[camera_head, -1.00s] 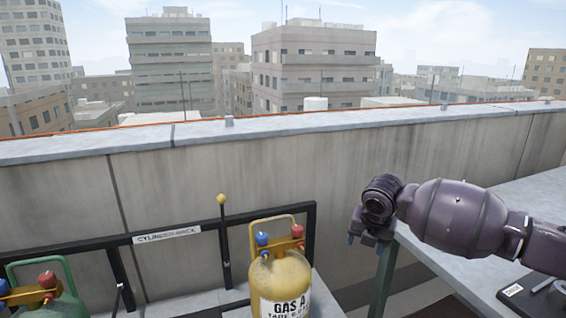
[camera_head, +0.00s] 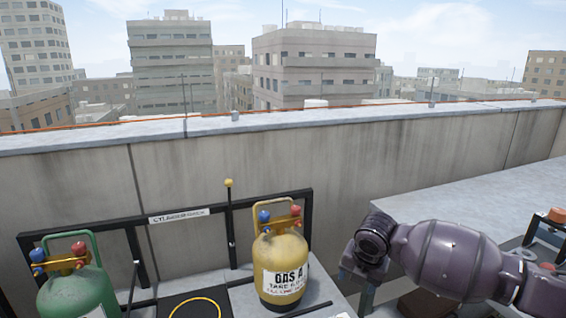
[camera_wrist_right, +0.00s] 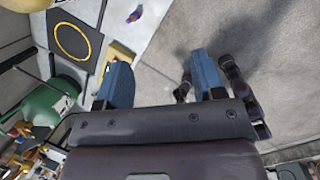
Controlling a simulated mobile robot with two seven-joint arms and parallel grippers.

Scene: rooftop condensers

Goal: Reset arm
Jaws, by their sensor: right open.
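My right arm is purple and comes in from the right in the head view, beside the grey table top. My right gripper (camera_head: 350,272) hangs at its end near the table's left edge, to the right of the yellow gas cylinder and apart from it. Its fingertips are hard to make out there. In the right wrist view the right gripper (camera_wrist_right: 163,72) shows two blue fingers, spread apart with nothing held between them. My left gripper is in neither current view.
A yellow gas cylinder (camera_head: 281,268) and a green one (camera_head: 76,292) stand by the black cylinder rack (camera_head: 110,227). Between them is a dark pad with a yellow ring (camera_head: 195,307). A concrete parapet (camera_head: 330,180) runs behind. A grey table (camera_head: 470,195) is at right.

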